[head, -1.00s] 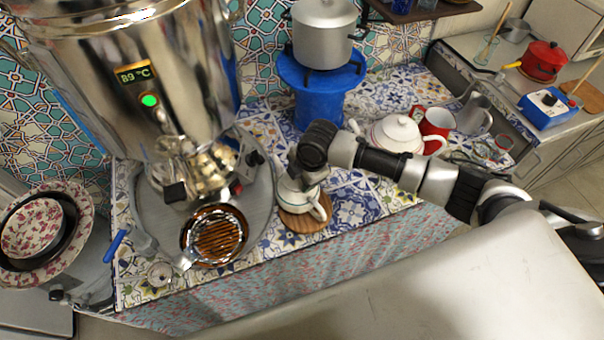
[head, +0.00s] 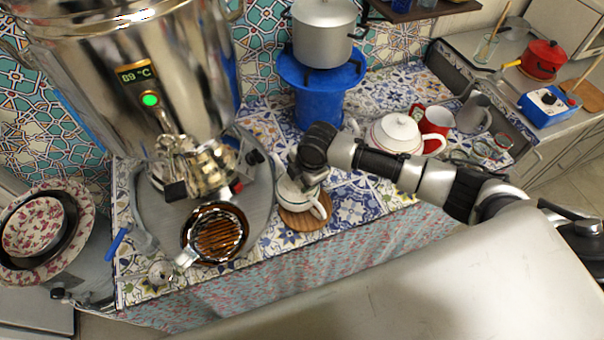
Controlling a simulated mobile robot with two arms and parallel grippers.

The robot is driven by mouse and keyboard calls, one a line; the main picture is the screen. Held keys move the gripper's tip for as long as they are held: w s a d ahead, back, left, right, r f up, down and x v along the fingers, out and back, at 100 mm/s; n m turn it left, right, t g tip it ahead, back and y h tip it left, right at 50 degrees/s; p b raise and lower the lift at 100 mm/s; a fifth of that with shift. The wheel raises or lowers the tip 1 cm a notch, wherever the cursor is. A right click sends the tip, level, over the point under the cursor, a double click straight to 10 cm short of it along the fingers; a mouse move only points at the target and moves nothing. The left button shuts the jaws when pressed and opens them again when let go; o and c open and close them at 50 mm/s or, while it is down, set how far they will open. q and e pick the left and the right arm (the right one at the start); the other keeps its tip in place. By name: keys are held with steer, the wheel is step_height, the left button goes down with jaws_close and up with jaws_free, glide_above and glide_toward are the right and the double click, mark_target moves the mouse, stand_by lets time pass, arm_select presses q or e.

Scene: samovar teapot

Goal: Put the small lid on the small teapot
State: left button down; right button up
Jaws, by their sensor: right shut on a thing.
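The small teapot (head: 301,203) is white with a dark line and stands on a round wooden board near the front edge of the counter, its handle to the right. I cannot tell whether the lid touches the teapot's rim. My left gripper is not in view.
A large metal samovar (head: 80,70) stands on a round tray left of the teapot. A larger white teapot (head: 396,134) and a red mug (head: 436,122) stand behind my right arm.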

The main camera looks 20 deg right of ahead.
stand_by(0.6)
steer(key=shift+f, duration=0.1)
steer(key=o, duration=1.7)
steer(key=shift+c, duration=0.2)
step_height(320, 180, up, 7)
steer(key=p, duration=0.7)
steer(key=shift+p, duration=0.35)
